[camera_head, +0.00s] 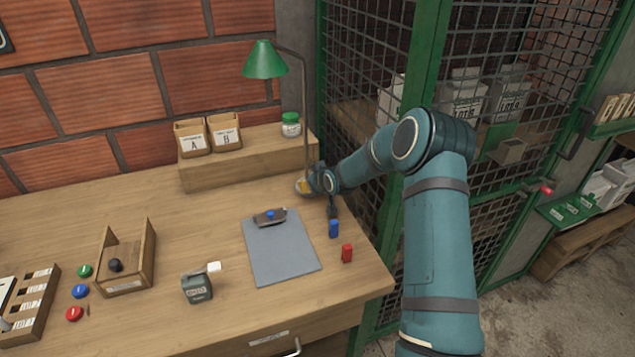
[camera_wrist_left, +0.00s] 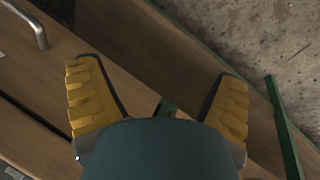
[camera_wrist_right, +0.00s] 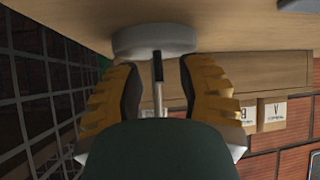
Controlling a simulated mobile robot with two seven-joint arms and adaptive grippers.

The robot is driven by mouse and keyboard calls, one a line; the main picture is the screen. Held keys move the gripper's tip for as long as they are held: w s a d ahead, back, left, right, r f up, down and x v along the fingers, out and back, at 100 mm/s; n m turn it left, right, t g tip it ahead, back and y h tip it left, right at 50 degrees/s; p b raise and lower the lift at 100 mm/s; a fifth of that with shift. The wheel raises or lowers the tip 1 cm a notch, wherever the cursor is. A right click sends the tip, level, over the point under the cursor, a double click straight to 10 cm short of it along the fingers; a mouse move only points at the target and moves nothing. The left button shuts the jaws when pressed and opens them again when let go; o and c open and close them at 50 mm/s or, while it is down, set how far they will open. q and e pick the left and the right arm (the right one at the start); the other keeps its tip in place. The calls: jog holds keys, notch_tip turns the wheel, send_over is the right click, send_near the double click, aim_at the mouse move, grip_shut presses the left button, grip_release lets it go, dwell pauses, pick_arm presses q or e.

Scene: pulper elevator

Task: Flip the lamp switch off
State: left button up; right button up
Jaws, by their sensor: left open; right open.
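The desk lamp has a green shade (camera_head: 265,60), a thin curved post (camera_head: 305,110) and a round pale base at the desk's back right. My right gripper (camera_head: 308,184) is at the foot of the lamp and partly covers the base. In the right wrist view, my open right gripper (camera_wrist_right: 160,66) has its yellow fingers on either side of the post and close to the base (camera_wrist_right: 150,40). A dark piece (camera_wrist_right: 158,72) shows between the fingers; I cannot tell if it is the switch. My left gripper (camera_wrist_left: 157,74) is open and empty, outside the head view.
A wooden shelf (camera_head: 240,158) with boxes A and B and a green-lidded jar stands left of the lamp. A clipboard (camera_head: 280,250), a blue piece (camera_head: 334,229) and a red piece (camera_head: 347,253) lie in front. A green mesh cage (camera_head: 365,60) borders the right.

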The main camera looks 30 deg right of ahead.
jog(key=d+v, duration=0.1)
jog(key=v, duration=1)
jog(key=shift+s+a+r, duration=0.2)
jog(key=shift+a+r, duration=0.05)
jog(key=shift+a, duration=0.3)
